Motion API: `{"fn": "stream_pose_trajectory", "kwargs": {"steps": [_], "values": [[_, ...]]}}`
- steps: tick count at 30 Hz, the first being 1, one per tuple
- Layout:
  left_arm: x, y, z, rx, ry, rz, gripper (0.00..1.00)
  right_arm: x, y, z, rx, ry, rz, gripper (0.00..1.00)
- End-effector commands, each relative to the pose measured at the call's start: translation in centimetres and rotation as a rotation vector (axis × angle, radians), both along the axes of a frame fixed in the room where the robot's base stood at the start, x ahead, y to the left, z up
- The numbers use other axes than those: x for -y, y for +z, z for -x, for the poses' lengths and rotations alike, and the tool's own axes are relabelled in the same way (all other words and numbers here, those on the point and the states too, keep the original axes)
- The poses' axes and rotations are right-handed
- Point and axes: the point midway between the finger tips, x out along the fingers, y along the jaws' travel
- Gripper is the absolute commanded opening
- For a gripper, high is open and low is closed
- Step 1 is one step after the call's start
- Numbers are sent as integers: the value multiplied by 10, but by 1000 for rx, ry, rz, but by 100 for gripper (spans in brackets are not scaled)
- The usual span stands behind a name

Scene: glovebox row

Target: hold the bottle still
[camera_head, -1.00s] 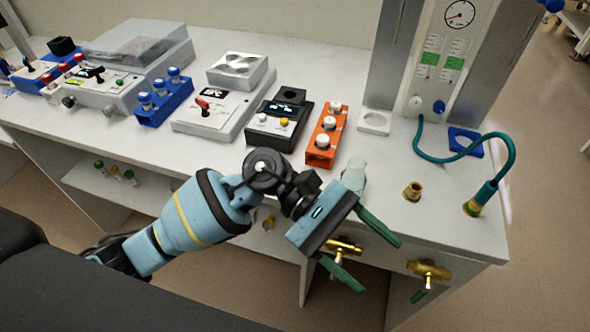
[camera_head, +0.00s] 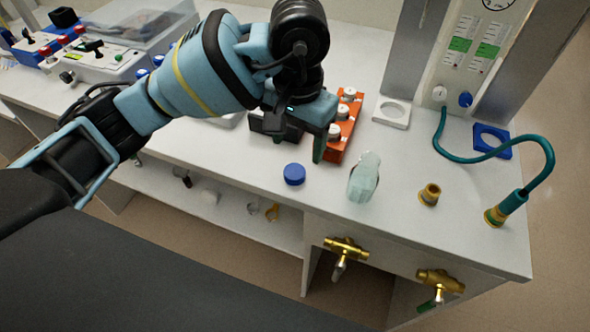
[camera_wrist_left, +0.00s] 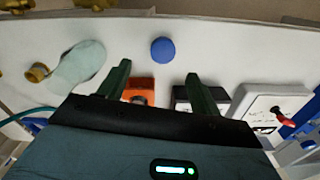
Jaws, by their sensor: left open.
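The bottle (camera_head: 363,178), pale green and translucent, is on the white bench near its front edge. It also shows at the upper left of the left wrist view (camera_wrist_left: 80,66). My left gripper (camera_head: 295,145) is to the left of the bottle, beside the orange rack, clear of the bottle. In the left wrist view its two green fingers (camera_wrist_left: 157,75) are apart with nothing held between them. A blue cap (camera_head: 294,174) lies on the bench left of the bottle, ahead of the fingers. My right gripper is not in view.
An orange rack (camera_head: 342,133) with white-capped vials is behind the gripper. A brass fitting (camera_head: 429,194) and a teal hose (camera_head: 512,203) are to the right of the bottle. Brass valves (camera_head: 346,247) stick out from the bench front. The bench between cap and bottle is clear.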

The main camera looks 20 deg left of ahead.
Motion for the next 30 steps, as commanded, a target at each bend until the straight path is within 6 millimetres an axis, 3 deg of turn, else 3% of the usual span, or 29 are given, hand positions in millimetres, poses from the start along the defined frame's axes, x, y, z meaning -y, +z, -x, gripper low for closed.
{"fn": "stream_pose_trajectory", "kwargs": {"steps": [10,20,30], "values": [[0,-25,0,-3,1,2,64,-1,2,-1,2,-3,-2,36],[0,-28,0,-3,1,2,64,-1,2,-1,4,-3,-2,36],[-5,-68,0,-3,3,3,64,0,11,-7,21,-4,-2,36]]}}
